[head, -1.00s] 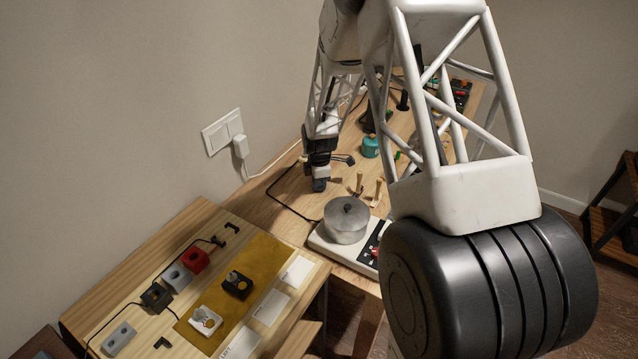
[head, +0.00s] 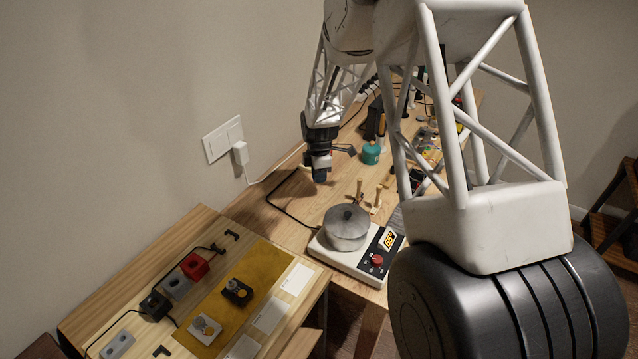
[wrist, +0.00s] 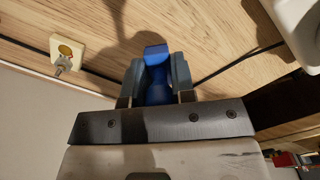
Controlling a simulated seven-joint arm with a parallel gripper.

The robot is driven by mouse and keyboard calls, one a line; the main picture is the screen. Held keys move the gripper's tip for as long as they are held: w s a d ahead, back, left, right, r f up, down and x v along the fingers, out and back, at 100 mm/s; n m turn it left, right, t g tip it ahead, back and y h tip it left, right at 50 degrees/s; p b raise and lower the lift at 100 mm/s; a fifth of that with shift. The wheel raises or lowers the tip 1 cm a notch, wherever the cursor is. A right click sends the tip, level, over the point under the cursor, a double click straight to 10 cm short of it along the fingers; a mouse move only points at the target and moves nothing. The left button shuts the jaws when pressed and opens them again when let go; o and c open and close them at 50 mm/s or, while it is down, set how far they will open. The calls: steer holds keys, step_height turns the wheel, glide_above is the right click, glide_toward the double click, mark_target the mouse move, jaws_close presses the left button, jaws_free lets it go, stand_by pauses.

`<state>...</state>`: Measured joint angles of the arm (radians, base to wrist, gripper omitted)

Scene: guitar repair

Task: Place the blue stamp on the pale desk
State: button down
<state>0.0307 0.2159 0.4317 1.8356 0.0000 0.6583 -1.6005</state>
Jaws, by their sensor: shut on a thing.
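The blue stamp (wrist: 156,75) is between the fingers of my gripper (wrist: 155,93) in the wrist view, with its bright blue end showing past the fingertips. In the head view my gripper (head: 320,176) points down over the long pale wooden desk (head: 283,222), left of and beyond the hot plate. A small dark blue end shows at its tip. The wood also shows behind the stamp in the wrist view (wrist: 215,35). I cannot tell whether the stamp touches it.
A hot plate (head: 366,268) with a lidded pot (head: 345,230) stands on the desk. A black cable (head: 272,200) runs near my gripper. A teal jar (head: 371,153) stands beyond. A nearer wooden table holds a mustard mat (head: 255,277) and several small blocks. A cream square piece (wrist: 68,50) lies close by.

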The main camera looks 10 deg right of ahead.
steer(key=shift+r, duration=1.75)
steer(key=s+a+f+n, duration=0.1)
steer(key=s+a+n, duration=0.2)
steer(key=s, duration=0.2)
steer(key=s+a+f+n, duration=0.2)
steer(key=s+a+n, duration=0.1)
steer(key=s, duration=0.2)
steer(key=s+a+f+n, duration=0.1)
steer(key=s+a+n, duration=0.2)
steer(key=s+a, duration=0.1)
steer(key=shift+s+f, duration=0.4)
steer(key=shift+s, duration=0.25)
steer(key=shift+w, duration=0.1)
glide_above(283, 199)
steer(key=shift+f, duration=0.75)
steer(key=shift+f, duration=1.75)
